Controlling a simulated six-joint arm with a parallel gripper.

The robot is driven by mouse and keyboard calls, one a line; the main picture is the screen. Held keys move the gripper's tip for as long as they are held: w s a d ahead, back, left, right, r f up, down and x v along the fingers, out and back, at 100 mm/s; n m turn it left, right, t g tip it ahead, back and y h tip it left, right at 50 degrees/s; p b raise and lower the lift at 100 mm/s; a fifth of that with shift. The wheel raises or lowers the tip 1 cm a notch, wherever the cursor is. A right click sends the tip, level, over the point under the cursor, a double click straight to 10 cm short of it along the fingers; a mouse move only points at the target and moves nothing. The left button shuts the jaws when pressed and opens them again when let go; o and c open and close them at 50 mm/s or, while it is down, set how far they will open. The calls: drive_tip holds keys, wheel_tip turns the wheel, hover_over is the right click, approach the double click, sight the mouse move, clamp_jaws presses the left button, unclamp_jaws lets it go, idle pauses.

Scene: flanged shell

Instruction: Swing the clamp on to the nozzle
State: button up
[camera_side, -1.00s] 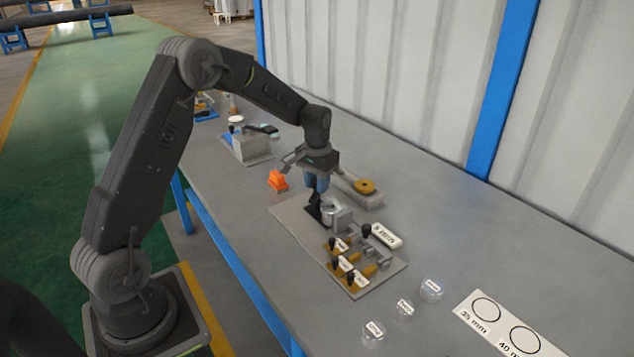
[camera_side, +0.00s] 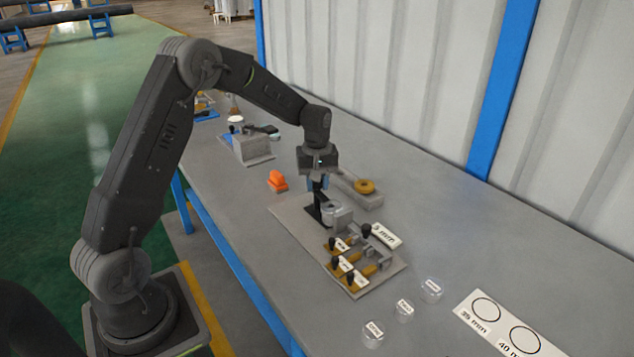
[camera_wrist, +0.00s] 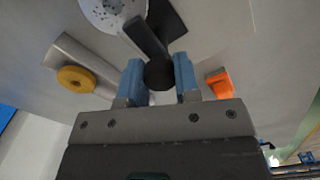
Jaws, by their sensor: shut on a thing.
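The nozzle (camera_side: 336,213) is a short silver cylinder on the grey baseplate (camera_side: 290,213). In the wrist view a speckled round silver face (camera_wrist: 105,12), which I take to be the nozzle, is partly cut off at the top edge. The clamp is a black arm (camera_wrist: 147,40) with a round black knob (camera_wrist: 159,76), beside that face and over its edge in the picture. My gripper (camera_side: 318,184) is above the clamp, its blue fingers (camera_wrist: 157,80) shut on the knob. I cannot tell whether the clamp touches the nozzle.
Several black-knobbed toggle clamps (camera_side: 352,262) with labels stand at the plate's front. An orange block (camera_side: 278,180) lies left of my gripper. A grey tray with a yellow ring (camera_side: 365,186) is to the right. Clear cups (camera_side: 404,308) stand near the marked card (camera_side: 500,323).

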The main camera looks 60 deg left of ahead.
drive_tip(key=shift+n, duration=0.6)
drive_tip(key=o, duration=0.9)
wheel_tip(320, 180, up, 14)
drive_tip(key=shift+f, duration=0.1)
